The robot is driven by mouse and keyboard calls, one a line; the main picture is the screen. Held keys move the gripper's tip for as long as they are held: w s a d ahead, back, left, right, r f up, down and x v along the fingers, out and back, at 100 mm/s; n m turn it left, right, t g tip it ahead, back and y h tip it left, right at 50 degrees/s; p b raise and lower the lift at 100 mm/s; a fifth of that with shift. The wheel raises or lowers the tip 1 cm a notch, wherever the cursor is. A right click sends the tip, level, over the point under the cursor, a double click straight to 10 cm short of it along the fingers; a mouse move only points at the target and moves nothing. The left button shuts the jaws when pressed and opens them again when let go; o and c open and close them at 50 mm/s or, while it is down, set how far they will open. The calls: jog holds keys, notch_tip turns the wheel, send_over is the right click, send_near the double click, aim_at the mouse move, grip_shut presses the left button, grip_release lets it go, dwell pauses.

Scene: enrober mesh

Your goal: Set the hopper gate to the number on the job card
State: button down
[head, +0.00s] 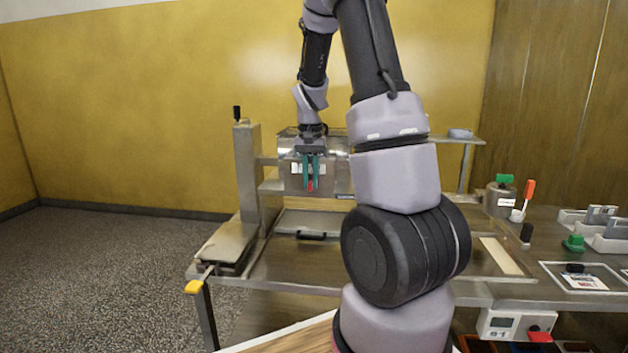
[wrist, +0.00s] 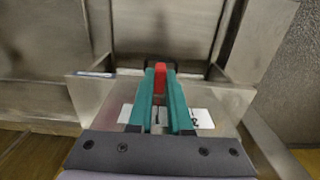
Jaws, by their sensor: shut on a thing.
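The hopper (head: 291,146) is a steel box above the machine bed. A white number plate (head: 296,169) is on its front; it also shows in the wrist view (wrist: 204,118), mostly behind my fingers, with its figures too hidden to read. My gripper (head: 310,184) has teal fingers pointing down in front of the hopper. They are shut on a red gate handle (wrist: 160,72), whose red end also shows in the head view (head: 310,186). A printed card (head: 584,282) lies at the right of the bench; it may be the job card, and its print is too small to read.
A steel post with a black crank (head: 237,113) stands left of the hopper. On the right bench are a lidded pot (head: 500,202), an orange-handled tool (head: 528,190), a green knob (head: 574,243) and white holders (head: 610,236). The floor at left is clear.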

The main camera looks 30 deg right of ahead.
aim_at(310, 182)
jog(key=c, duration=0.8)
grip_release()
jog(key=shift+c, duration=0.2)
notch_tip(310, 182, up, 11)
jog(key=shift+f, duration=0.1)
jog(key=s+a+r+n+t+y, duration=0.1)
jog(key=s+a+r+t, duration=0.2)
jog(key=s, duration=0.7)
jog(key=s+a+r+n+t+y, duration=0.1)
jog(key=s+a+r+t, duration=0.3)
jog(key=s+a, duration=0.5)
notch_tip(310, 182, up, 3)
jog(key=shift+s+a+f+n, duration=0.1)
jog(key=shift+s+a+n, duration=0.15)
jog(key=shift+s, duration=0.9)
